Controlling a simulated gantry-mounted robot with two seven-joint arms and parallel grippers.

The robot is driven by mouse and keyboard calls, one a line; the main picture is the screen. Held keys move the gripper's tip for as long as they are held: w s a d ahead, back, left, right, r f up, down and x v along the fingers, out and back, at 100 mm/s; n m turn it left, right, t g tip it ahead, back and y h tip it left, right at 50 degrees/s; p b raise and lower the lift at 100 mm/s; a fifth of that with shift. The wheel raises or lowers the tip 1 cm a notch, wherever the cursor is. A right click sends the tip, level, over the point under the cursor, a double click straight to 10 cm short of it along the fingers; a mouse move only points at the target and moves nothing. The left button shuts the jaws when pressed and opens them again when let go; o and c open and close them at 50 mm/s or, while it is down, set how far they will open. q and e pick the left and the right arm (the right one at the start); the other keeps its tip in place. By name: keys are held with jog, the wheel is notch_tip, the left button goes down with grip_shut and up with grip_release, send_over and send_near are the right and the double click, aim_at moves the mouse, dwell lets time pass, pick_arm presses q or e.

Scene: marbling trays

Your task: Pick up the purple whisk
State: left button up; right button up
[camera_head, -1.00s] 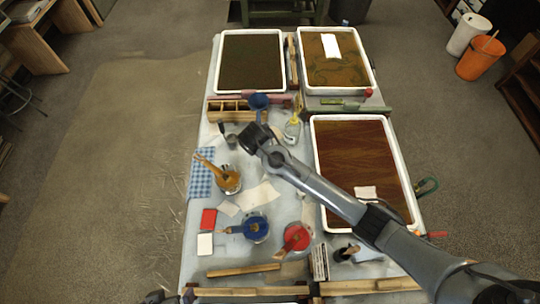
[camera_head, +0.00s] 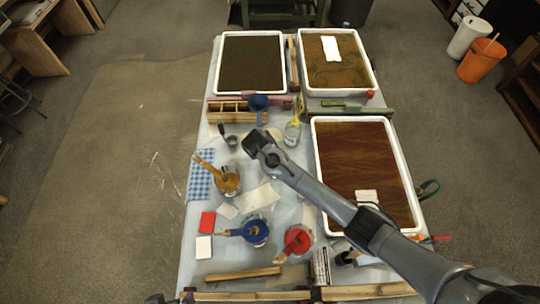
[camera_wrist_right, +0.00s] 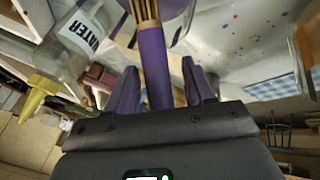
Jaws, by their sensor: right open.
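The purple whisk shows in the right wrist view as a purple handle (camera_wrist_right: 155,68) with tan tines at the top edge. The handle stands between the two spread fingers of my right gripper (camera_wrist_right: 160,88), with a gap visible on the right side. The fingers are open and not closed on it. In the head view my right gripper (camera_head: 256,142) is over the table's middle, left of the near right tray. I cannot make out the whisk there. My left gripper is not clearly in view.
A water bottle with a yellow nozzle (camera_wrist_right: 82,38) is close to the gripper; it also shows in the head view (camera_head: 292,133). A small dark cup (camera_head: 232,141) is left of the gripper. White-rimmed trays (camera_head: 312,150) fill the right side and back.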

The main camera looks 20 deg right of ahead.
grip_shut()
dwell(0.3)
